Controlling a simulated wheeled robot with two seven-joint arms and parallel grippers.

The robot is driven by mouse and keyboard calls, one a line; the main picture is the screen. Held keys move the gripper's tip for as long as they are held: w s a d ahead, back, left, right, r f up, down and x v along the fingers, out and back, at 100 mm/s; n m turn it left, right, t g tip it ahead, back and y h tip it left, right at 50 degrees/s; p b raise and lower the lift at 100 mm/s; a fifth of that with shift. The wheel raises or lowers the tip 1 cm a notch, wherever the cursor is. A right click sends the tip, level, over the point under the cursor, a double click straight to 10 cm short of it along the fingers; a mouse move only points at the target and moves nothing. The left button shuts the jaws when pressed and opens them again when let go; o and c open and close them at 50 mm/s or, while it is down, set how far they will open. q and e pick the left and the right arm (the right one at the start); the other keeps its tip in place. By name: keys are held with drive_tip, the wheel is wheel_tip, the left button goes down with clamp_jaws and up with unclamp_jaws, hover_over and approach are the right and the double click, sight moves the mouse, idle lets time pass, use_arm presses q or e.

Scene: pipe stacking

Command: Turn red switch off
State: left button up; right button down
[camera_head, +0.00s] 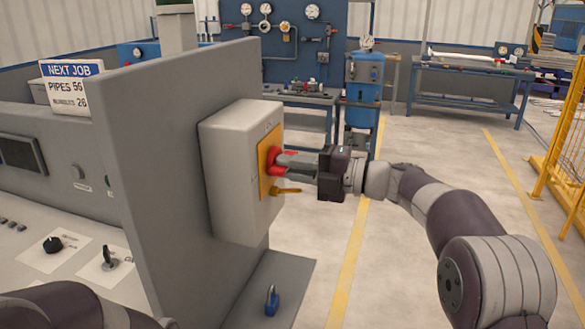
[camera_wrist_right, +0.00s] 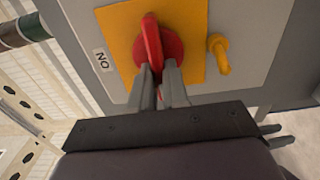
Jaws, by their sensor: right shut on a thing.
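The red switch (camera_head: 274,158) is a round rotary knob with a raised handle. It sits on a yellow plate (camera_head: 264,180) on the side of a grey box (camera_head: 228,165). In the right wrist view the red handle (camera_wrist_right: 152,40) points up and leans slightly left in the picture, and an "ON" label (camera_wrist_right: 103,60) is left of the plate. My right gripper (camera_head: 284,160) is shut on the handle; its two grey fingers (camera_wrist_right: 160,85) meet the lower end of the handle. My left gripper is out of view; only part of my left arm shows at the bottom left.
A yellow peg (camera_head: 286,191) sticks out beside the knob, below my right gripper. The box is fixed to a grey console panel (camera_head: 165,150). Workbenches (camera_head: 470,75) and a yellow fence (camera_head: 560,150) stand farther off.

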drive_tip(key=c, duration=1.1)
unclamp_jaws()
drive_tip(key=shift+a, duration=0.1)
drive_tip(key=b+v, duration=0.1)
drive_tip(key=v, duration=1.1)
drive_tip(key=shift+s+d, duration=0.1)
drive_tip(key=shift+d, duration=0.25)
